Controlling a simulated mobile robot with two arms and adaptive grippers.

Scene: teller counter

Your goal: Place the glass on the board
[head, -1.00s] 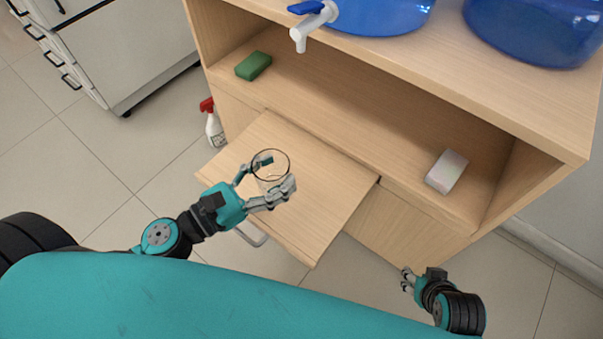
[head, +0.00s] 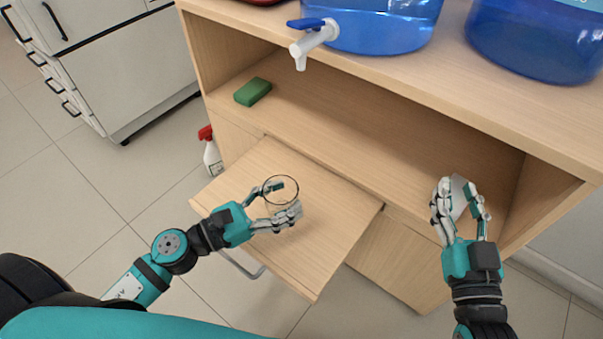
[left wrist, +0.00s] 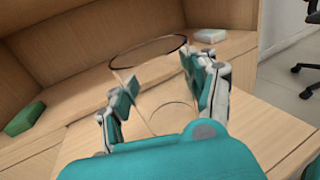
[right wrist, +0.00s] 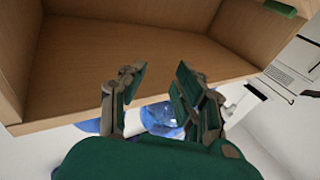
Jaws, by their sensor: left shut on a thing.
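The clear glass with a dark rim (head: 275,197) is between the fingers of my left gripper (head: 287,199), which is shut on it. It is over the pull-out wooden board (head: 325,235) of the cabinet. In the left wrist view the glass (left wrist: 148,52) stands between the two fingers, roughly upright, with the board (left wrist: 262,132) beneath. I cannot tell whether its base touches the board. My right gripper (head: 459,187) is open in front of the cabinet's right side. Its fingers are apart in the right wrist view (right wrist: 160,88), with nothing between them.
A white block (head: 459,199) on the shelf is partly hidden behind my right gripper. A green sponge (head: 253,91) lies on the shelf's left. Blue water jugs (head: 385,22) and a tap (head: 315,40) are above. A spray bottle (head: 211,155) stands on the floor left of the board.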

